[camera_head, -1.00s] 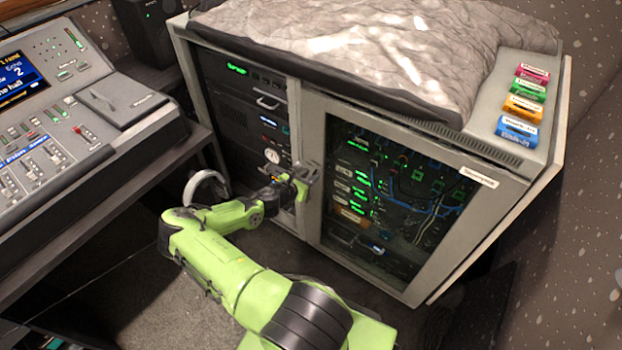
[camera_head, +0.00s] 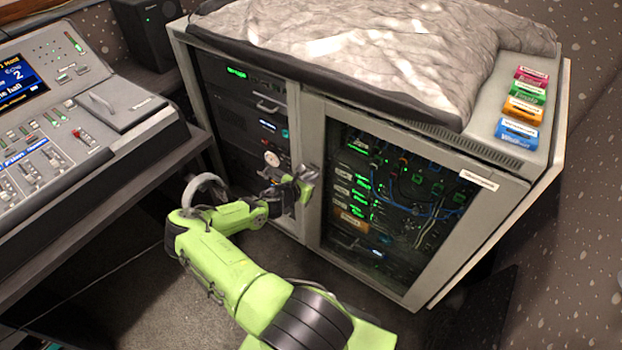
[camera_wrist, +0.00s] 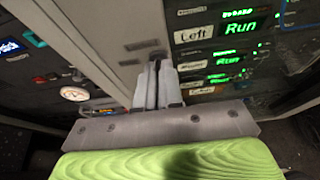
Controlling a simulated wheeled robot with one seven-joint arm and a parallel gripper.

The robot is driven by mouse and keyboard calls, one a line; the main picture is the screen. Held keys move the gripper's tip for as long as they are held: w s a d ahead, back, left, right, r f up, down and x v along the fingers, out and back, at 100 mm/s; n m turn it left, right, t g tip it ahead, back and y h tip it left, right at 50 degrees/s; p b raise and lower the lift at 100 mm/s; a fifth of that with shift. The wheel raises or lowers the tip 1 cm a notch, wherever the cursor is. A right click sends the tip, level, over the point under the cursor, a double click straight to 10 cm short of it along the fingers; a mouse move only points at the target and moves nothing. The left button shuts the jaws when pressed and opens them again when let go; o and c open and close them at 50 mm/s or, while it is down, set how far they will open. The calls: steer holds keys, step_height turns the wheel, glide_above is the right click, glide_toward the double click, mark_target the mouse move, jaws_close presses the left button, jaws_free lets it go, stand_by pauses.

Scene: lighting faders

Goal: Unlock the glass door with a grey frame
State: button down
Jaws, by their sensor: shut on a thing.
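The glass door (camera_head: 313,140) has a wide grey frame and is closed on the right half of the rack cabinet. My gripper (camera_head: 306,184) is at the left upright of this frame. In the wrist view my gripper (camera_wrist: 157,75) has its two pale fingers close together, pointing at the grey frame (camera_wrist: 112,28). The fingers are shut on a small dark piece (camera_wrist: 157,63) at the frame. It is mostly hidden between them, and I cannot tell whether it is a key or a lock knob. Small dark plates sit on the frame just beyond the fingertips.
A cloth-like grey cover (camera_head: 370,50) lies on the cabinet top, beside several coloured labelled blocks (camera_head: 516,131). Equipment with a round gauge (camera_wrist: 73,94) fills the left bay. A mixing console (camera_head: 60,120) stands at left. Carpet (camera_head: 150,290) lies below my arm.

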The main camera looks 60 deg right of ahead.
steer(key=shift+s+a+f+m+t+h+b, duration=0.15)
steer(key=shift+m+t+h+b, duration=0.75)
steer(key=shift+m, duration=1.3)
steer(key=shift+s+d+f+m+t+h+b, duration=0.15)
steer(key=shift+m+t+h+b, duration=0.35)
steer(key=shift+m+t+b, duration=1.25)
steer(key=shift+s+a+f+m+t+h+b, duration=0.1)
steer(key=shift+s+f+m+t+h+b, duration=0.35)
steer(key=shift+m, duration=2.2)
steer(key=shift+w+r+h+b, duration=0.15)
steer(key=shift+w+h+b, duration=0.1)
steer(key=shift+b, duration=0.1)
steer(key=c, duration=1.3)
jaws_free()
steer(key=shift+w, duration=0.1)
